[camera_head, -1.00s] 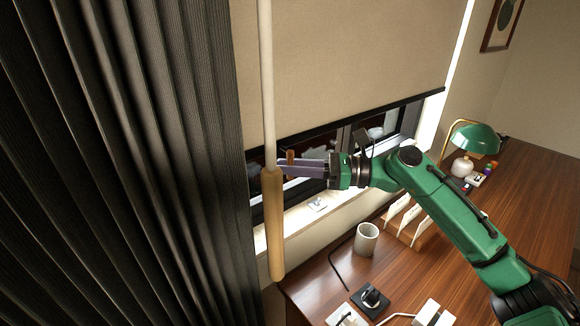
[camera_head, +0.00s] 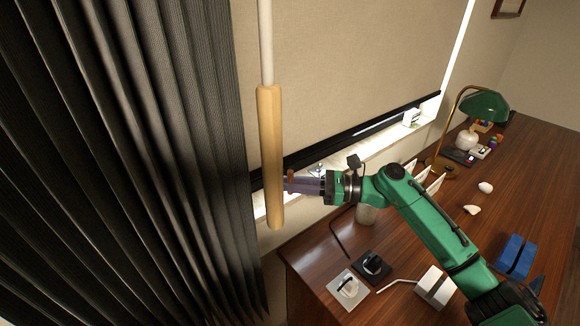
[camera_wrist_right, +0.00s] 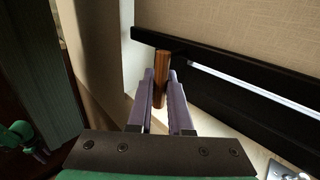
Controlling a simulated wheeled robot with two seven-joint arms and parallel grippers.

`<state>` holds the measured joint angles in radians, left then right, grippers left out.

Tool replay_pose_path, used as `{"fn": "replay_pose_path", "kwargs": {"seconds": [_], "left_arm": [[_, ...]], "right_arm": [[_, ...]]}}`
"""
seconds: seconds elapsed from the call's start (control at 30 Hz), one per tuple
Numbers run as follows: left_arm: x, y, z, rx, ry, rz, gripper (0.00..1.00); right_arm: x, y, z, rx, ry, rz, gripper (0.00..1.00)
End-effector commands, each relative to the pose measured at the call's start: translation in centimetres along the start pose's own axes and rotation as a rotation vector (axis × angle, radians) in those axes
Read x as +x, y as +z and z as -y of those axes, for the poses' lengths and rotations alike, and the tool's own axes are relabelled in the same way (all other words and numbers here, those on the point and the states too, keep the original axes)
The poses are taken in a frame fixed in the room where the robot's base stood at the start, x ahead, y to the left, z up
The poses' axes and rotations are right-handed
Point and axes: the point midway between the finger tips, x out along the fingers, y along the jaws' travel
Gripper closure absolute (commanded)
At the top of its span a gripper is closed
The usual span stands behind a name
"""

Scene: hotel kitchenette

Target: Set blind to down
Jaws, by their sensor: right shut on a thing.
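The beige roller blind (camera_head: 340,70) with a black bottom bar (camera_head: 350,137) hangs low over the window, its bar close above the sill. A narrow bright gap shows under the bar at the right. A small brown wooden pull (camera_head: 290,181) is attached at the bar. My right gripper (camera_head: 292,184) is shut on this pull, which stands between its purple fingers in the right wrist view (camera_wrist_right: 160,78). A wand with a light wooden handle (camera_head: 270,150) hangs in front, just left of the fingertips.
A dark pleated curtain (camera_head: 120,150) fills the left. Below the window is a wooden desk (camera_head: 420,240) with a green lamp (camera_head: 484,107), a mug (camera_head: 367,214) partly hidden by my arm, a white box (camera_head: 435,287) and a blue object (camera_head: 515,256).

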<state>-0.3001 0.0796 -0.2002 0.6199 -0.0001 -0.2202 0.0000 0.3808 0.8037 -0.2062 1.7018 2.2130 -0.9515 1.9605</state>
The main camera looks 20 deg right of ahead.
Motion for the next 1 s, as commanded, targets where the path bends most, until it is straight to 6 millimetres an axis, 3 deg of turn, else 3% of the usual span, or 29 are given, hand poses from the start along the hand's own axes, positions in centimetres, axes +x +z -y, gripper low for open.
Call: {"fn": "replay_pose_path", "kwargs": {"seconds": [0.03, 0.2, 0.67, 0.7, 0.73, 0.77, 1.0], "left_arm": [[0.7, 0.1, 0.0, 0.000, 0.000, 0.000, 0.54], [1.3, 0.1, 0.0, 0.000, 0.000, 0.000, 0.54], [1.4, 0.1, 0.0, 0.000, 0.000, -0.001, 0.54], [1.4, 0.1, 0.0, 0.000, 0.000, -0.001, 0.54], [1.4, 0.1, 0.0, 0.000, 0.000, 0.000, 0.54], [1.4, 0.1, 0.0, 0.000, 0.000, -0.001, 0.54], [1.4, 0.1, 0.0, 0.000, 0.000, -0.001, 0.54]], "right_arm": [[0.0, -1.4, 0.0, 0.004, 0.000, 0.000, 1.00], [0.0, -3.3, 0.0, 0.002, 0.000, -0.001, 1.00], [0.0, -4.1, -0.1, 0.003, 0.003, -0.006, 1.00], [0.0, -4.1, -0.1, 0.003, 0.003, -0.006, 0.67], [0.0, -4.1, -0.1, 0.003, 0.002, -0.006, 0.55], [0.0, -4.1, -0.1, 0.003, 0.002, -0.005, 0.52], [0.0, -3.9, 0.0, 0.001, 0.001, -0.002, 0.52]]}}
